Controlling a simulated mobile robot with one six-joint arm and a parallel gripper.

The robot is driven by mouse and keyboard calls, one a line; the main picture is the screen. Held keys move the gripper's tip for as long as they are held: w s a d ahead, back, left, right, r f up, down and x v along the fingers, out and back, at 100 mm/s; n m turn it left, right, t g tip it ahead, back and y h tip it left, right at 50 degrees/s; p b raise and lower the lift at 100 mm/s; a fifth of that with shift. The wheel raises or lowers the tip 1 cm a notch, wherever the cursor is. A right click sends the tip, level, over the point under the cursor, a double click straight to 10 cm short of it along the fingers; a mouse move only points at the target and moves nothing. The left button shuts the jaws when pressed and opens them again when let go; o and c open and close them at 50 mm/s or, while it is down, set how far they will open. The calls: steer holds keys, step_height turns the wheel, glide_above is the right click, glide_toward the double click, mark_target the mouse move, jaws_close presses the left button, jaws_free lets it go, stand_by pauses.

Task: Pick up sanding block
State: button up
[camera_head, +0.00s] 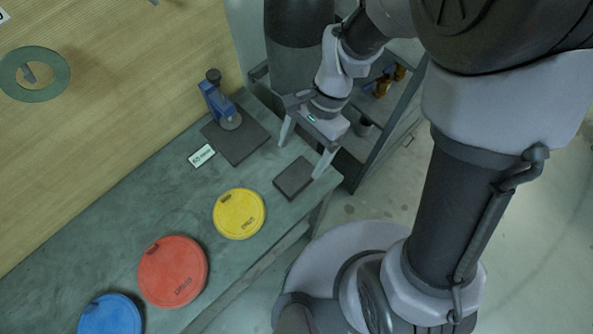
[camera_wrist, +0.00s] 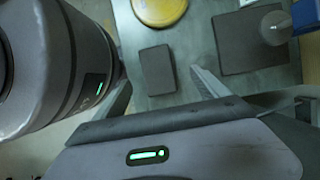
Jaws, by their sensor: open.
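The sanding block (camera_head: 294,178) is a dark grey rectangular block lying flat on the green workbench near its right end. It also shows in the wrist view (camera_wrist: 158,70), lying between the lines of my two fingers. My gripper (camera_head: 302,160) is open and empty, with its fingers pointing down. One finger is on the far left side of the block and the other is by its right side in the head view. The fingers appear above the block; whether either touches it I cannot tell.
A yellow disc (camera_head: 239,214), a red disc (camera_head: 173,271) and a blue disc (camera_head: 110,315) lie along the bench (camera_head: 200,205). A dark square mat (camera_head: 240,143) bears a blue tool (camera_head: 212,99), beside a small white label (camera_head: 202,156). A shelf (camera_head: 372,135) stands beyond the bench end.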

mark_target(296, 175)
steer(key=x, duration=0.3)
steer(key=shift+b, duration=0.4)
steer(key=b+x, duration=0.1)
steer(key=x, duration=0.2)
steer(key=b+x, duration=0.1)
steer(key=x, duration=0.1)
steer(key=shift+d+f+b, duration=0.3)
steer(key=shift+d+f, duration=0.05)
steer(key=shift+f, duration=0.15)
steer(key=shift+c, duration=0.2)
